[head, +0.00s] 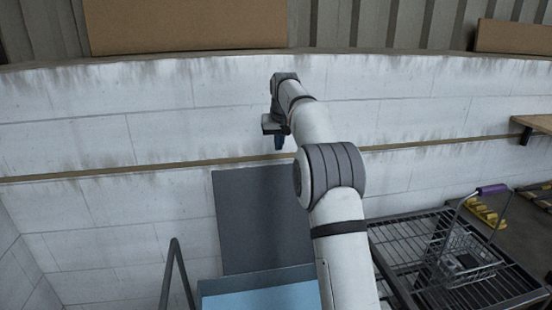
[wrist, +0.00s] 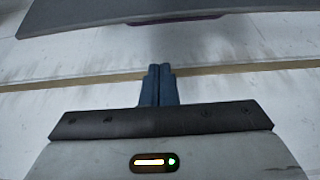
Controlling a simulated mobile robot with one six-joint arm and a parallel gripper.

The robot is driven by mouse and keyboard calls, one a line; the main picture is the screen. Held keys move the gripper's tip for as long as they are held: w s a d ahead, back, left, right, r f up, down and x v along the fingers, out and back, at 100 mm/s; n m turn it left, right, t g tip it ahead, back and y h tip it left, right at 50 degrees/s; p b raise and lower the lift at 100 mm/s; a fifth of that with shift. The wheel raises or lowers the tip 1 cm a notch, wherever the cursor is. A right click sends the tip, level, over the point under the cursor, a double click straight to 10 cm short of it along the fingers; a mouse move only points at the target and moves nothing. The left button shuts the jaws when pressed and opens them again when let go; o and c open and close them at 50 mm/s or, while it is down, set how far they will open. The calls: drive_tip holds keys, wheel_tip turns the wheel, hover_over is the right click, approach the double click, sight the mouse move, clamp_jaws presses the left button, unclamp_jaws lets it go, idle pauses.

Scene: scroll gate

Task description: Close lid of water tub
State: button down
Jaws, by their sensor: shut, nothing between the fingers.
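The water tub (head: 262,297) is at the bottom middle of the head view, with light blue water inside a grey-blue rim. Its lid (head: 262,222) is a flat dark grey panel standing open, upright along the tub's back side near the white wall. My gripper (head: 279,146) points down just above the lid's top edge, near its right half. In the wrist view my gripper (wrist: 161,68) has its two blue fingers together with nothing between them. Whether the fingers are in front of or behind the lid is hard to tell. My arm hides the tub's right side.
A metal rack (head: 408,240) with a wire basket (head: 468,262) with a purple handle stands at the right. A grey rail (head: 176,265) rises left of the tub. A dark grey panel edge (wrist: 160,14), possibly the lid, crosses the wrist view's top. The white wall (head: 80,140) lies behind.

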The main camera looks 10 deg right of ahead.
sight(278, 167)
drive_tip(key=w+r+p+x, duration=0.1)
drive_tip(key=w+p+x, duration=0.15)
drive_tip(key=x, duration=0.85)
drive_tip(key=shift+s+d, duration=0.1)
drive_tip(key=shift+s, duration=2.35)
drive_tip(key=shift+f, duration=0.1)
